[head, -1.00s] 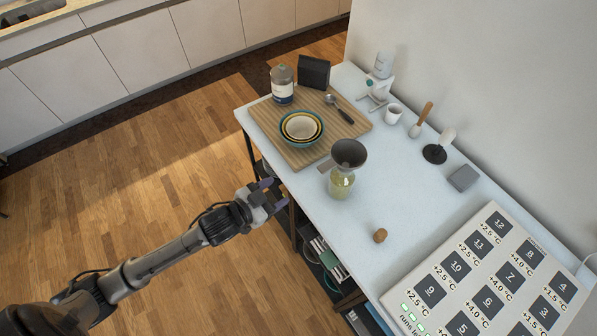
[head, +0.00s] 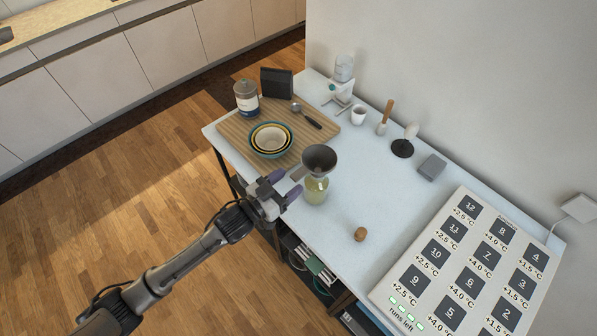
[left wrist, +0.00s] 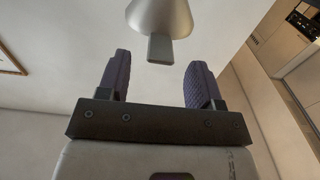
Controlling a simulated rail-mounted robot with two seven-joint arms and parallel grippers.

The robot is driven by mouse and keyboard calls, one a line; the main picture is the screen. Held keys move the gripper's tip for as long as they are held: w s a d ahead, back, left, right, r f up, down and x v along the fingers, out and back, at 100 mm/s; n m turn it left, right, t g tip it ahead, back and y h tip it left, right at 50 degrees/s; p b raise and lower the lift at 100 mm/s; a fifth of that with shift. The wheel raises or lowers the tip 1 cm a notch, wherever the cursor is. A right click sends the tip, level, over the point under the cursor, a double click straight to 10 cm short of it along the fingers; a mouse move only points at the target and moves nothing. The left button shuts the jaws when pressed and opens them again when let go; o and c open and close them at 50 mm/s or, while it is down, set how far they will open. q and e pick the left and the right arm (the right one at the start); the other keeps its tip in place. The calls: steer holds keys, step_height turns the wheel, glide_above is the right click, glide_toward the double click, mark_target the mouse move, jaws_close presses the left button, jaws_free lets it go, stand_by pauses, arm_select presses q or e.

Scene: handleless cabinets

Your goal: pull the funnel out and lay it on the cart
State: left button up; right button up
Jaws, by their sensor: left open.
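The dark grey funnel (head: 319,158) stands in the neck of a glass bottle (head: 316,190) holding pale yellow liquid, on the white top of the cart (head: 362,190). A flat tab on the funnel's rim points left, toward my left gripper. My left gripper (head: 283,186) is open and empty, just left of the funnel and bottle at the cart's near edge. In the left wrist view, the funnel (left wrist: 160,15) and its tab show beyond and between the two purple fingers (left wrist: 155,80), apart from them. My right gripper is not in view.
A wooden board (head: 234,130) with nested bowls (head: 271,139), a jar (head: 246,97) and a spoon lies behind left. A cork (head: 360,234) lies in front of the bottle. A large labelled panel (head: 465,265) fills the right end.

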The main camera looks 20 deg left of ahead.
mark_target(312, 172)
arm_select(q)
steer(key=shift+x, duration=2.3)
steer(key=c, duration=1.1)
